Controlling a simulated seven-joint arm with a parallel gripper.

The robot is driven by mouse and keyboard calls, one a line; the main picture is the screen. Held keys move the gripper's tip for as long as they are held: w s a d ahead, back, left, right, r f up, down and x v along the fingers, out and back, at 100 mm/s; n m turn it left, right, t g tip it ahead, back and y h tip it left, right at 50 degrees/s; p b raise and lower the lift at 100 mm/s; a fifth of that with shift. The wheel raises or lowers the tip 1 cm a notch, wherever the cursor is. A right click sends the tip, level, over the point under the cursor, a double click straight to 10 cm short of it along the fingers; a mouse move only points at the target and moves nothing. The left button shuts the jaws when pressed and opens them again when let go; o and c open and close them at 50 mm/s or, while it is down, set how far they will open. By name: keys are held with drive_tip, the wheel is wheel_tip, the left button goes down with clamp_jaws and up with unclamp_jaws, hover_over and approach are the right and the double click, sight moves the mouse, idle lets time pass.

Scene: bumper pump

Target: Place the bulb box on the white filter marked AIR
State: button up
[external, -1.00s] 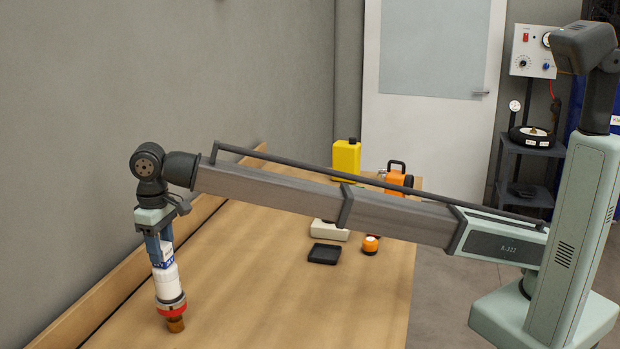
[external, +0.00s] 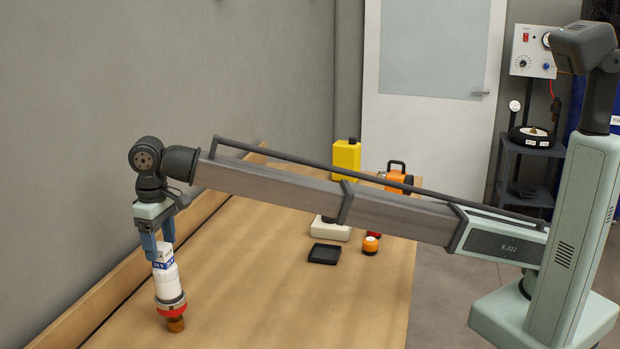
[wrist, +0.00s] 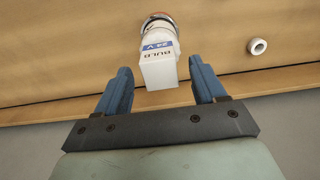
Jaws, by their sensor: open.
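The bulb box (external: 163,257), white with a blue band, stands on top of the white filter (external: 168,284), tilted slightly with it. In the wrist view the box (wrist: 158,71) reads BULB 24 V, and the filter (wrist: 160,33) is partly hidden behind it. I cannot read an AIR mark. Below the filter are a red ring (external: 171,309) and a brown piece (external: 176,325) at the table. My gripper (external: 160,246) is open just above the box, with its blue fingers apart on either side of the box's upper end.
A white ring (wrist: 258,46) lies on the wooden table (external: 255,290), to the right in the wrist view. A black tray (external: 324,254), an orange item (external: 371,244), a white item (external: 331,230) and a yellow can (external: 346,160) stand farther back. A wooden ledge runs along the wall.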

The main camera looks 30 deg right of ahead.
sight(161, 246)
wheel_tip(161, 246, up, 11)
drive_tip(key=shift+f, duration=0.15)
